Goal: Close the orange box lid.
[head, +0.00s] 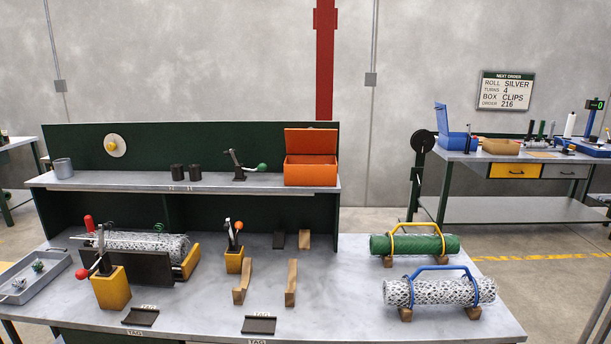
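The orange box (310,176) stands at the right end of the raised shelf at the back of the workbench. Its orange lid (311,141) is open and stands nearly upright along the back edge, against the dark green back panel. The box's inside shows only as a narrow band, so I cannot tell what it holds. Neither of my grippers is in view.
On the shelf (130,180), a lever tool (243,168) and two dark cups stand left of the box. Below are a mesh roll (140,244) in a fixture, an upright tool in a yellow block (234,260), and green (414,245) and silver (440,292) rolls.

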